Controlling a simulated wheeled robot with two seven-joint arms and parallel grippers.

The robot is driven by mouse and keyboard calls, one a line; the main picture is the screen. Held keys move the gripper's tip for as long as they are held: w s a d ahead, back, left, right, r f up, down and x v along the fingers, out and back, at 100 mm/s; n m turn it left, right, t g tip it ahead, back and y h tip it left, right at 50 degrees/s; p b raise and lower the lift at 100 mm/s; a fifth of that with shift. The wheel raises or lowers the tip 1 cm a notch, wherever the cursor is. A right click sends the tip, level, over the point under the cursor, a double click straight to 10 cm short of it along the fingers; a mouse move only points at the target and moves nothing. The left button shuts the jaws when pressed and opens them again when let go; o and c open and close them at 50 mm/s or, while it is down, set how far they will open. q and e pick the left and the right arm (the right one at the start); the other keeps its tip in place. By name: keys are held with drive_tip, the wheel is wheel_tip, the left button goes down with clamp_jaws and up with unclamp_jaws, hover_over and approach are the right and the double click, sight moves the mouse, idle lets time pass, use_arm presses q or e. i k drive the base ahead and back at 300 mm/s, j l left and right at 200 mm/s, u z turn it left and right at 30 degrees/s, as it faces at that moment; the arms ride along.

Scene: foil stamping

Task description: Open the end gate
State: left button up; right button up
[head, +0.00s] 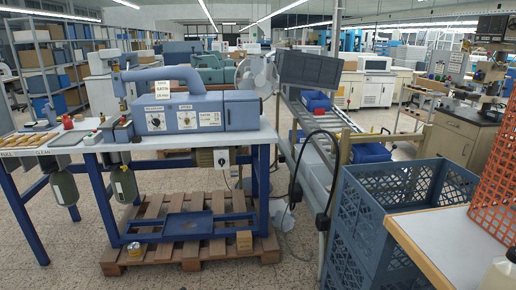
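A roller conveyor (297,103) runs from the back towards me, right of the blue machine. A blue bin (316,102) sits on it. Another blue bin (370,153) is at its near right, partly hidden behind a grey-blue crate. A tan bar (345,119) and a dark post with a looped cable (333,172) stand around the near end. I cannot tell which part there is the end gate, or whether it is open or shut. Neither of my grippers is in view.
A blue stamping machine (196,111) stands on a white-topped bench with blue legs, above a wooden pallet (155,205). A white-topped table (450,245) is at the right edge. Floor (80,262) is clear at front left.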

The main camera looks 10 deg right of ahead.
sight(338, 135)
drive_tip(key=i, duration=1.1)
drive_tip(key=i+j+z, duration=0.1)
drive_tip(key=i, duration=1.05)
